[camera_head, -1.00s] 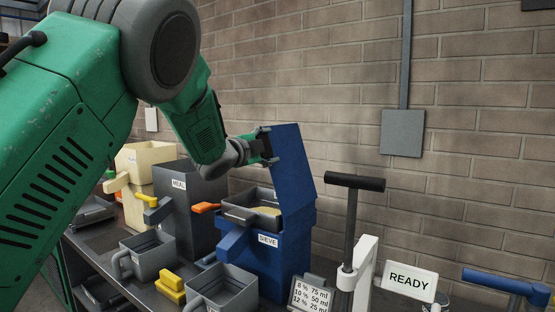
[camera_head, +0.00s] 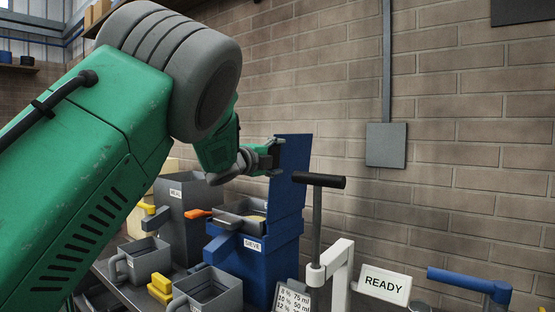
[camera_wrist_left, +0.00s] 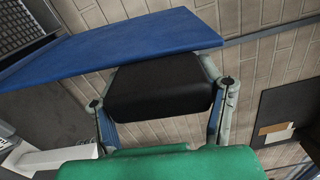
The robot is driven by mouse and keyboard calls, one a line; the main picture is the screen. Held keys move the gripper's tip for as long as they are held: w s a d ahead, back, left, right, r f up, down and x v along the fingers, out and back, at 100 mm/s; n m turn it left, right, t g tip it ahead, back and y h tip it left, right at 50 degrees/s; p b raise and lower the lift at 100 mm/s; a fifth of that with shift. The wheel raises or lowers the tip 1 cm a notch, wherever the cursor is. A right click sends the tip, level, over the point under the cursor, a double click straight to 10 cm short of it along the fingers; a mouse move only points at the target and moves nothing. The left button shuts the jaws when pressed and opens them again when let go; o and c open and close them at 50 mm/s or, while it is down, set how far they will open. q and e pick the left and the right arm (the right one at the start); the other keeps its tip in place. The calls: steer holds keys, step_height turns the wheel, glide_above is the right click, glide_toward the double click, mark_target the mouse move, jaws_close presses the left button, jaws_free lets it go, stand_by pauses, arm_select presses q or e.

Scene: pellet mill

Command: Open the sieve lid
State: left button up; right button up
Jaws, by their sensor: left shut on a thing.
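The blue sieve (camera_head: 262,262) with its SIEVE label stands on the bench in the head view. Its blue lid (camera_head: 292,165) stands raised, about upright, at the back right edge of the sieve. A grey tray (camera_head: 228,221) with yellowish material sits in the open top. The contact itself is partly hidden. My right gripper is in neither view.
A grey MEAL bin (camera_head: 185,225) with an orange handle beside it stands left of the sieve. Grey scoops (camera_head: 145,260) and yellow blocks (camera_head: 160,288) lie in front. A black T-handle (camera_head: 318,181) and READY sign (camera_head: 385,284) stand at right. The brick wall is behind.

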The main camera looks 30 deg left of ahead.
arm_select(q)
steer(key=shift+w+d+r, duration=0.1)
steer(key=shift+d+r, duration=0.1)
steer(key=o, duration=1.7)
steer(key=shift+w+f, duration=0.25)
steer(key=shift+w, duration=0.05)
steer(key=shift+s, duration=0.15)
steer(key=shift+s+a, duration=0.2)
steer(key=shift+s, duration=0.3)
steer(key=s, duration=1)
steer(key=shift+s+a, duration=0.3)
steer(key=shift+s, duration=0.1)
steer(key=shift+f, duration=0.2)
